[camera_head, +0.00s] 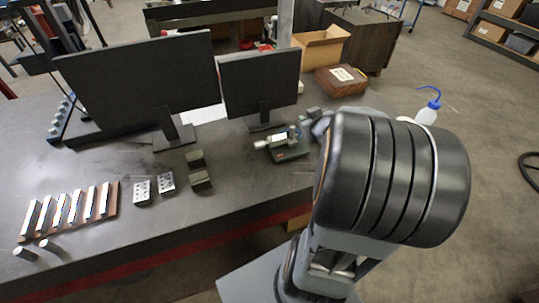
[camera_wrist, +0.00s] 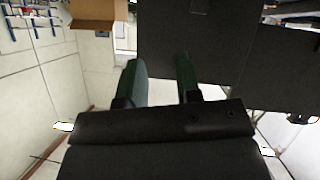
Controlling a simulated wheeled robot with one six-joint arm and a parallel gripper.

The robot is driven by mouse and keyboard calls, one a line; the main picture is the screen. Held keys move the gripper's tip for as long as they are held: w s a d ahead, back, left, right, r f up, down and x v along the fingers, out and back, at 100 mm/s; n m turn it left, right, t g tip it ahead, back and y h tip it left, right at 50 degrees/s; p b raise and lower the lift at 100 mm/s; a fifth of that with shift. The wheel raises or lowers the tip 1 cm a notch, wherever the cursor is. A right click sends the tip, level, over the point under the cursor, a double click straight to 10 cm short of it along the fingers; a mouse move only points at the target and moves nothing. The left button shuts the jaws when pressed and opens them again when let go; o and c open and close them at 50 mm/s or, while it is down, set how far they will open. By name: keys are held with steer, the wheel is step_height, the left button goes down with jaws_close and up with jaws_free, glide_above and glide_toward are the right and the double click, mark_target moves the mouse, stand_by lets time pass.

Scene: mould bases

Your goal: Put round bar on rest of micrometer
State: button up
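I cannot tell which bar the task means. In the wrist view my gripper (camera_wrist: 161,68) has its two fingers apart with nothing seen between them. In the head view my arm hides most of the gripper. Neither the micrometer nor a bar can be made out in the wrist view.
A wooden board (camera_head: 113,203) with several bright bars lies beside the round bars. Drilled blocks (camera_head: 142,192) and dark blocks (camera_head: 200,180) lie mid-table. Two monitors (camera_head: 140,85) (camera_head: 260,84) stand behind. The front strip between blocks and micrometer is clear.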

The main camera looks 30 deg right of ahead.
steer(key=s+a+r+g+y, duration=0.1)
steer(key=s+a+g, duration=0.2)
steer(key=a, duration=0.8)
steer(key=s+a+r+g+y, duration=0.2)
steer(key=s+a+g, duration=0.2)
steer(key=s+a, duration=0.3)
steer(key=a, duration=0.4)
steer(key=shift+s+a+g+y, duration=0.2)
steer(key=shift+s+g+y, duration=0.1)
steer(key=shift+w+f, duration=0.1)
steer(key=shift+f, duration=0.1)
